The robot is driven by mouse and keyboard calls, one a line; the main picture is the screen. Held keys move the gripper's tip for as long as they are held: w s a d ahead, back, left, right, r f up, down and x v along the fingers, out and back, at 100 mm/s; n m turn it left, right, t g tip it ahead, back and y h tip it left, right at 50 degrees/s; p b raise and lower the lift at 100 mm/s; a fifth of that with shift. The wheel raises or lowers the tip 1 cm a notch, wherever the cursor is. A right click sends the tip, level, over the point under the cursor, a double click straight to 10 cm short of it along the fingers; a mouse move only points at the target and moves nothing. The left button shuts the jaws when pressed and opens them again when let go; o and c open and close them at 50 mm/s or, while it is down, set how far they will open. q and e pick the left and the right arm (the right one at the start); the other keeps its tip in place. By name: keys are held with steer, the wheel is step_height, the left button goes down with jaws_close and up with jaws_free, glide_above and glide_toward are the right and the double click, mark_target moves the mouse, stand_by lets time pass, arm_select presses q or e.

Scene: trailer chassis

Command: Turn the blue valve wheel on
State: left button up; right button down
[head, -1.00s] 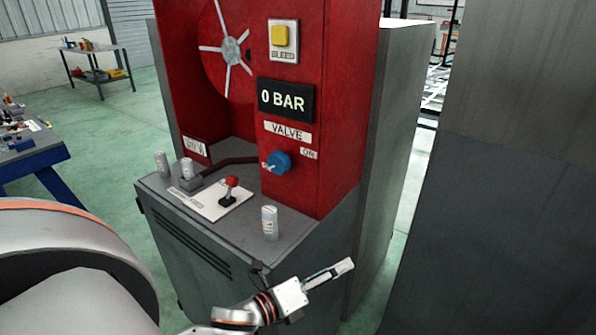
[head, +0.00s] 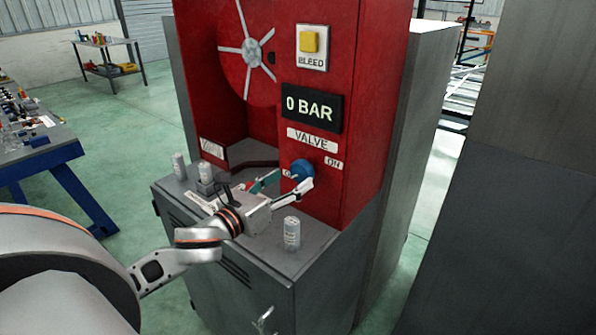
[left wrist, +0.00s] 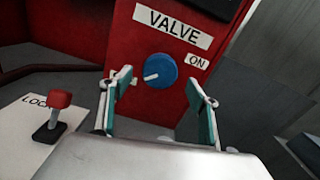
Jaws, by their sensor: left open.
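The blue valve wheel (head: 302,169) is on the red panel below the VALVE label and the 0 BAR display (head: 313,108). It also shows in the left wrist view (left wrist: 161,70), where its white mark points left, away from the ON label (left wrist: 199,62). My left gripper (head: 289,183) is open in front of the wheel. In the left wrist view its fingers (left wrist: 158,82) stand on either side of the wheel, with a gap on each side. The left finger partly covers the label left of the wheel. My right gripper is not in view.
A red-topped lever (left wrist: 56,108) stands on a white plate at the left. A can (head: 291,234) stands on the grey cabinet top, close to my left gripper. More cans (head: 180,166) stand farther left. A yellow BLEED button (head: 310,41) is above the display.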

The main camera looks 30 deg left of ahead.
mark_target(299, 174)
arm_select(q)
steer(key=shift+w+d+p, duration=0.2)
steer(key=shift+w+p, duration=0.2)
steer(key=shift+w, duration=2.25)
steer(key=c, duration=1.1)
